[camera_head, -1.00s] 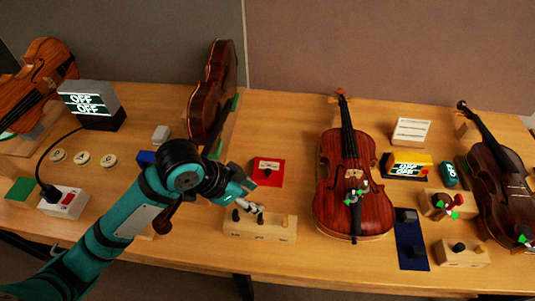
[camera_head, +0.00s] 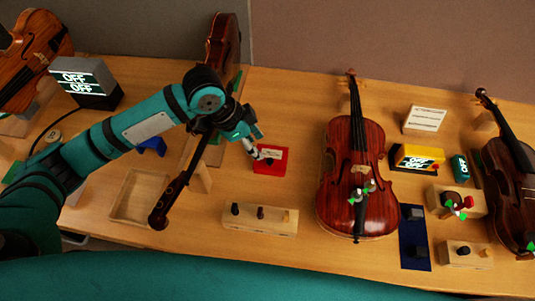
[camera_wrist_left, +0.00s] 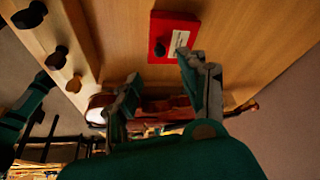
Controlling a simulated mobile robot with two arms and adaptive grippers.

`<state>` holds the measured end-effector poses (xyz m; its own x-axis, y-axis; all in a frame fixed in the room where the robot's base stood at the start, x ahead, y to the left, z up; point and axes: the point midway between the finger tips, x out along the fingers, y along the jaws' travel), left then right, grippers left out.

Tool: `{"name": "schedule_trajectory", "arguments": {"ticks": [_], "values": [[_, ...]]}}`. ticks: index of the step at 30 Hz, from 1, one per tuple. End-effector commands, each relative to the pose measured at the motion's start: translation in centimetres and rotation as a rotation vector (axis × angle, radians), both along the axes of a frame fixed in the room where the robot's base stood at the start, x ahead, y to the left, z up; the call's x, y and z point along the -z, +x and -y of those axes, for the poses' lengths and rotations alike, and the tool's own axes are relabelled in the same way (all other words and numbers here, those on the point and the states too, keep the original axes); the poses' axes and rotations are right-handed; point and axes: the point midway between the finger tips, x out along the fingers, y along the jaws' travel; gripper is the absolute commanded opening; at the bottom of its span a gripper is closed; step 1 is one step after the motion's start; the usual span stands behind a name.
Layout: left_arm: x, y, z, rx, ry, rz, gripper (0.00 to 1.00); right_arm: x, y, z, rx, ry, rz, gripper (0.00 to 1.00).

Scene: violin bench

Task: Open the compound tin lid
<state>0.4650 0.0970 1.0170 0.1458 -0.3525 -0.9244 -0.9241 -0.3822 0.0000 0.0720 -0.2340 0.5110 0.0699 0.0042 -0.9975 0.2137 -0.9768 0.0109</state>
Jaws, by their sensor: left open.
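The compound tin appears to be the flat red square box (camera_head: 271,167) with a dark round knob and a pale label, in the middle of the bench. It lies flat and looks shut. My left gripper (camera_head: 256,151) is open and empty, with its fingertips at the tin's upper left edge in the head view. In the left wrist view the red tin (camera_wrist_left: 158,36) shows beyond the two spread fingers (camera_wrist_left: 160,68), its knob between and ahead of them. I cannot tell whether a finger touches the tin. My right gripper is not in view.
A wooden block with pegs (camera_head: 260,220) stands in front of the tin. A violin (camera_head: 340,190) lies to its right. Bare bench surrounds the tin.

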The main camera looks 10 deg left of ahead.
Motion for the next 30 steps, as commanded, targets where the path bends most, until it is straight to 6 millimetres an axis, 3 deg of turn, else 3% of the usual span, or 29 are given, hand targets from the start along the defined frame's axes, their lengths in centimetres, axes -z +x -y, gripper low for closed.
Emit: {"name": "schedule_trajectory", "arguments": {"ticks": [6,12,25,30], "values": [[4.2,0.6,1.7,-0.001,-0.001,-0.005,0.43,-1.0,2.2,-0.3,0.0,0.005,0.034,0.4],[6.9,1.1,2.7,0.0,-0.001,-0.002,0.43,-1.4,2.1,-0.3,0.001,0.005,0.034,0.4],[8.0,1.2,3.1,0.0,-0.001,0.0,0.43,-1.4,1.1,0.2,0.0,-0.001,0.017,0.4],[8.0,1.2,3.1,0.0,-0.001,0.0,0.22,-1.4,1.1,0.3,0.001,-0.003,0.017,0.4]]}}
